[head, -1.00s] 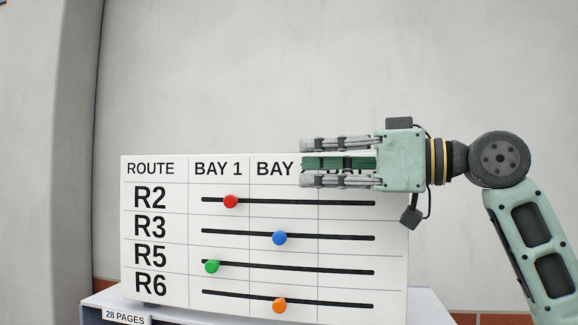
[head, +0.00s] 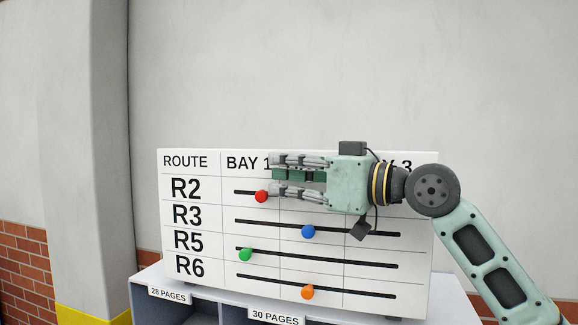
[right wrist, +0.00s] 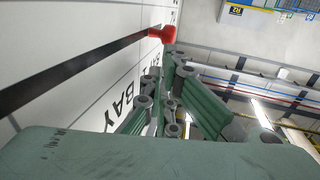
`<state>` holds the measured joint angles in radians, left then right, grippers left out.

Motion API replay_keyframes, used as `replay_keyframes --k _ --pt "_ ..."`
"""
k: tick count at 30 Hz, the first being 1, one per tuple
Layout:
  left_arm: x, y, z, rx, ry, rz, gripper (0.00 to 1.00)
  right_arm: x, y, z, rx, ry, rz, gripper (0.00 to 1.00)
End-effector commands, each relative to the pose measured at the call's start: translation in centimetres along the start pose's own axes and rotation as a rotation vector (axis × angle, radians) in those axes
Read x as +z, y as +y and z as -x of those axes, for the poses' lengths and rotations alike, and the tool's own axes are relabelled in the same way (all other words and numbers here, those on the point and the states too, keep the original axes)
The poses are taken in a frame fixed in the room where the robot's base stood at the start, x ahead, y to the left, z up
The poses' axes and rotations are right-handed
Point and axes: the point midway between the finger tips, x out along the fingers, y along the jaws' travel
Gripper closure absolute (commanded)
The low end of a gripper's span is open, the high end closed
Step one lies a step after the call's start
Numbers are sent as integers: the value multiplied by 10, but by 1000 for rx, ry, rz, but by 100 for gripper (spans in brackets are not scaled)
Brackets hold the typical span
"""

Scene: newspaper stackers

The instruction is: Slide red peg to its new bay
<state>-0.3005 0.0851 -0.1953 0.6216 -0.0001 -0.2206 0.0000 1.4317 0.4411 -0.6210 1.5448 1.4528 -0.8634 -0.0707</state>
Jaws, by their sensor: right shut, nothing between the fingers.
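The red peg (head: 261,196) sits in the R2 slot of the white route board (head: 188,161), in the BAY 1 column. It also shows in the right wrist view (right wrist: 163,33), beyond my fingers. My right gripper (head: 274,176) is shut and empty in front of the board's top rows. Its fingertips are just above and to the right of the red peg in the head view; I cannot tell whether they touch it. The gripper hides most of the BAY 2 heading and part of the R2 slot. My left gripper is not in view.
Below are the blue peg (head: 308,232) on R3, the green peg (head: 246,255) on R5 and the orange peg (head: 307,292) on R6. The board stands on a grey shelf unit (head: 145,281) against a pale wall. A pillar (head: 82,150) stands at left.

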Motion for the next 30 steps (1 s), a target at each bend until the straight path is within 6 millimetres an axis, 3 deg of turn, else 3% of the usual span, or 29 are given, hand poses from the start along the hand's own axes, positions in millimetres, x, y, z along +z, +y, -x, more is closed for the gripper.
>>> replay_keyframes --k 6,15,20,30 --pt "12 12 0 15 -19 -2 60 0 -1 -3 -2 0 0 100" --pt "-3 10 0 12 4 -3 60 0 -11 -42 -3 0 -1 100" --pt "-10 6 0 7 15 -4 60 0 -11 -43 -1 0 0 100" --pt "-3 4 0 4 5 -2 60 -6 -13 -41 -1 1 1 100"
